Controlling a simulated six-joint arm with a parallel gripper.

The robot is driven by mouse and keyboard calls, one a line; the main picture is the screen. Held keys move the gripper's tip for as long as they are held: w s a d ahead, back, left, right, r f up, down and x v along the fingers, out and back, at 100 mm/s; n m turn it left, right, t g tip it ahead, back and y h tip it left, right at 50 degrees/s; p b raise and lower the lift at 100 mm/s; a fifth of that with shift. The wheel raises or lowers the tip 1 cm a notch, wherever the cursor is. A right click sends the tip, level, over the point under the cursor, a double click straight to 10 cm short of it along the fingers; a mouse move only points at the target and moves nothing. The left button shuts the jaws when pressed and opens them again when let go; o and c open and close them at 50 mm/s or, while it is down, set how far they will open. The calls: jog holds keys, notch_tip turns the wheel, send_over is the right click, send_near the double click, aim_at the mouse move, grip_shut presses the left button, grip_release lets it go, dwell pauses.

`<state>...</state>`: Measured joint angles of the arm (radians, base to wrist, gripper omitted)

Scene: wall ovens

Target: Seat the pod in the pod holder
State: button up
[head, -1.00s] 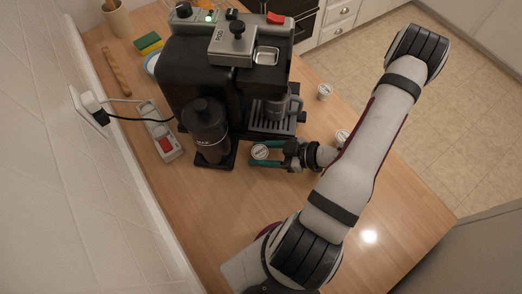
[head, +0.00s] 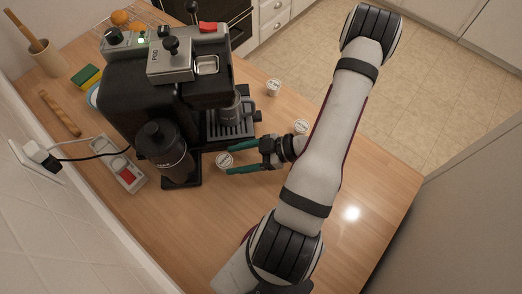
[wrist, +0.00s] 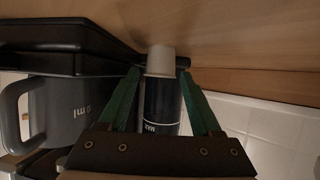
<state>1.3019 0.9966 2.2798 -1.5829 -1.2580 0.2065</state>
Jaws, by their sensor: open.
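A white pod (head: 224,160) stands on the wooden counter, just right of the black cylinder in front of the coffee machine (head: 125,93). My gripper (head: 229,160) is open and low over the counter, its green fingertips on either side of the pod's near edge. The pod lies at or just past the tips, not gripped. In the wrist view the pod (wrist: 161,60) shows between the two fingers, in front of the dark cylinder. The likely pod holder, a small square silver recess (head: 206,65), sits on top of the machine, beside the lid marked POD (head: 170,58).
Two more white pods stand on the counter, one (head: 273,87) near the back edge and one (head: 300,127) behind my gripper. A grey mug (head: 235,107) stands on the drip tray. A power strip (head: 122,167) with a cable lies at the left. The front counter is clear.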

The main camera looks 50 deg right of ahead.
jog(key=v, duration=0.7)
jog(key=shift+s+d+r, duration=0.1)
jog(key=shift+s+d, duration=0.1)
jog(key=shift+d, duration=0.05)
jog(key=shift+o, duration=0.7)
jog(key=shift+s+d+r, duration=0.15)
jog(key=shift+s, duration=0.1)
jog(key=shift+o, duration=1.1)
jog(key=shift+s+r, duration=0.1)
jog(key=shift+s, duration=0.05)
